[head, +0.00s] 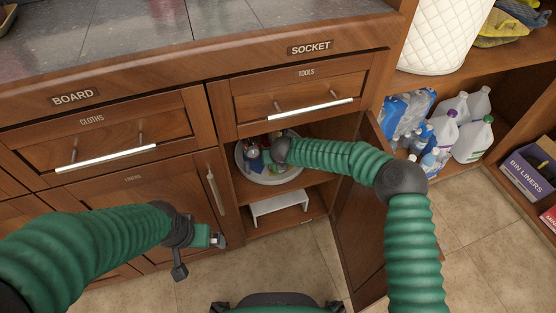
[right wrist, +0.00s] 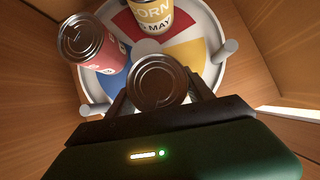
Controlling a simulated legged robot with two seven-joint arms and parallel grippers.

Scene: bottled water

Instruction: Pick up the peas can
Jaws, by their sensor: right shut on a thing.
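My right gripper (right wrist: 158,100) reaches into the open cabinet and is shut on a can (right wrist: 157,80). In the right wrist view I see mainly its metal lid between the fingers; its label is hidden, so I cannot read whether it is peas. The can is over a round turntable (right wrist: 91,104) with coloured sectors; I cannot tell whether it touches it. The turntable's pale rim also shows in the head view (head: 272,181), where my arm covers the right gripper. My left gripper (head: 200,254) looks open and empty, in front of the lower cabinet doors.
A red-labelled can (right wrist: 88,45) stands left of the held can, and a yellow corn can (right wrist: 150,16) behind it. The turntable has upright posts (right wrist: 225,50). Wooden cabinet walls surround it. The open door (head: 358,235) stands right of the opening; bottles (head: 470,135) fill a shelf beyond.

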